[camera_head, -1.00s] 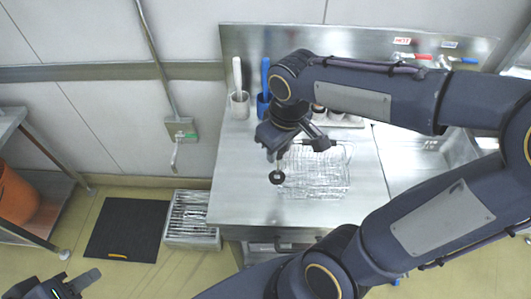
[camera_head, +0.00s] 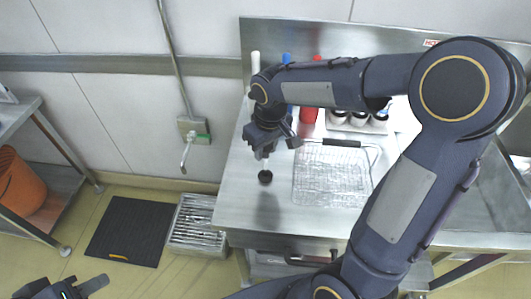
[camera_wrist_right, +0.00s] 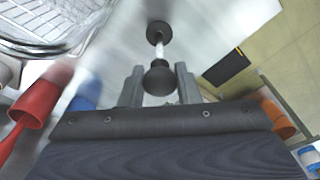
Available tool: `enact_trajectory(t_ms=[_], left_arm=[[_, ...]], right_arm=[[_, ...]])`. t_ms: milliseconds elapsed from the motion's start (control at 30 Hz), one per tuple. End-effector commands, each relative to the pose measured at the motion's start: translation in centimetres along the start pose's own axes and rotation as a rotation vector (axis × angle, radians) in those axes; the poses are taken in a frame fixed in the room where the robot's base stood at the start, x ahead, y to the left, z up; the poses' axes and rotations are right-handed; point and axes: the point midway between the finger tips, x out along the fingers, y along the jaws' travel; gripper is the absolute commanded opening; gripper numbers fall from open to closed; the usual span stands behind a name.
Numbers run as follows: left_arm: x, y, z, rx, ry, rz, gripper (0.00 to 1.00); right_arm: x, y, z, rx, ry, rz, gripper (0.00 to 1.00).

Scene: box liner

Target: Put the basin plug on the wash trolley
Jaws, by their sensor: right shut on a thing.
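My right gripper (camera_head: 266,155) is shut on the basin plug (camera_head: 265,178), a black disc on a pale stem with a black knob. The plug hangs over the left part of the steel counter, left of the wire rack. In the right wrist view the knob sits between the fingers (camera_wrist_right: 160,85) and the plug's disc (camera_wrist_right: 157,31) points away. The steel unit (camera_head: 25,105) at the far left, with a lower shelf, appears to be the wash trolley; only part of it shows. My left gripper (camera_head: 65,288) is open and empty at the bottom left, partly cut off.
The steel counter (camera_head: 240,195) carries a wire rack (camera_head: 330,180), a red cup (camera_head: 309,114) and several dark-topped containers (camera_head: 358,118). An orange bucket (camera_head: 20,185) stands on the unit's lower shelf. A black mat (camera_head: 128,230) and a floor grate (camera_head: 192,225) lie between.

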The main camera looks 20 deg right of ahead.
Motion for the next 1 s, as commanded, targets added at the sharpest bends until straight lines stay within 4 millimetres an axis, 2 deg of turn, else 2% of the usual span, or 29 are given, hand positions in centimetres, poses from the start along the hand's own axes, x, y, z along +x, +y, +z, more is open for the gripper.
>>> enact_trajectory(t_ms=[333, 367, 533, 800, 933, 1000], left_arm=[[0.2, -0.1, 0.1, 0.0, 0.001, 0.0, 0.36], [0.2, -0.1, 0.1, 0.0, 0.001, 0.0, 0.36], [0.1, -0.1, 0.0, 0.0, 0.001, 0.0, 0.36], [0.0, 0.0, 0.0, 0.0, 0.001, 0.0, 0.36], [-0.1, 0.0, -0.1, 0.0, 0.001, 0.0, 0.36], [-0.1, 0.0, -0.1, 0.0, 0.001, 0.0, 0.36]], right_arm=[[0.3, 0.0, 0.0, 0.0, 0.001, 0.0, 0.0], [0.3, 0.0, 0.1, 0.0, 0.0, 0.0, 0.31], [0.2, 0.0, 0.1, 0.0, 0.0, 0.0, 0.51], [0.1, 0.0, 0.0, 0.0, 0.0, 0.0, 0.51], [-0.8, 0.0, -0.1, 0.001, 0.004, 0.0, 0.51], [-1.9, 0.0, -0.1, 0.001, 0.005, 0.0, 0.51]])
